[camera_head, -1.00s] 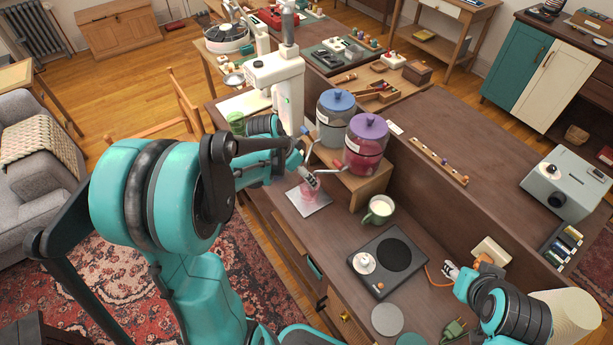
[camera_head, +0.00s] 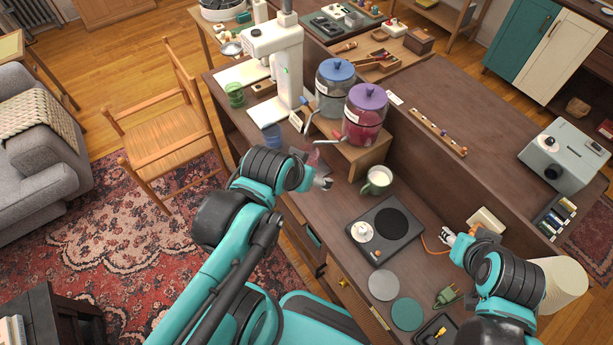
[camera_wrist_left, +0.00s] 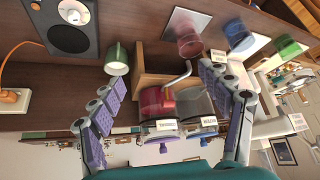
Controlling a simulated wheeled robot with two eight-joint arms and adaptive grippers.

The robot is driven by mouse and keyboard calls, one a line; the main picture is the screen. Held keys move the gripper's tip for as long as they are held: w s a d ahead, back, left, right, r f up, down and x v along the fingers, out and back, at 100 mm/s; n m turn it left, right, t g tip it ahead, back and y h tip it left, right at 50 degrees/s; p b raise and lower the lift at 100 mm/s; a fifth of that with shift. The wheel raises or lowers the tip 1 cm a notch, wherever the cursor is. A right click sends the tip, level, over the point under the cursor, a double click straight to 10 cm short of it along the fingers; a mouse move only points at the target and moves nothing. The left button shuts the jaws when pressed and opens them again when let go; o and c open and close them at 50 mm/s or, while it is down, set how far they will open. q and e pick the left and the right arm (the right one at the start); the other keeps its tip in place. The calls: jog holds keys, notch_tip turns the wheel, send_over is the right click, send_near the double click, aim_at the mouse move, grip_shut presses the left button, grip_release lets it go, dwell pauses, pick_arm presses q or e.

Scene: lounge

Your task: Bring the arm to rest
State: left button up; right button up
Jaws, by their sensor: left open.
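My left gripper (camera_head: 324,183) is over the counter in the head view, left of the green mug (camera_head: 378,180). In the left wrist view its padded fingers (camera_wrist_left: 155,85) are spread wide with nothing between them. The mug (camera_wrist_left: 118,60) shows beyond the left finger, and a red glass (camera_wrist_left: 187,38) shows near the right finger. In the head view the red glass (camera_head: 313,158) is partly hidden behind my left arm. My right gripper (camera_head: 449,238) is low at the right, by the orange cable; its fingers are too small to judge.
Two jar dispensers with blue (camera_head: 336,72) and purple (camera_head: 368,97) lids stand on a wooden stand behind the left gripper. A hot plate (camera_head: 385,228) lies to its right. A wooden chair (camera_head: 160,135) stands on the left, with open rug and floor around it.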

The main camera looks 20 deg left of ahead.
pick_arm(q)
jog(key=shift+s+d+f, duration=0.1)
jog(key=shift+s+d, duration=0.2)
jog(key=shift+s, duration=0.25)
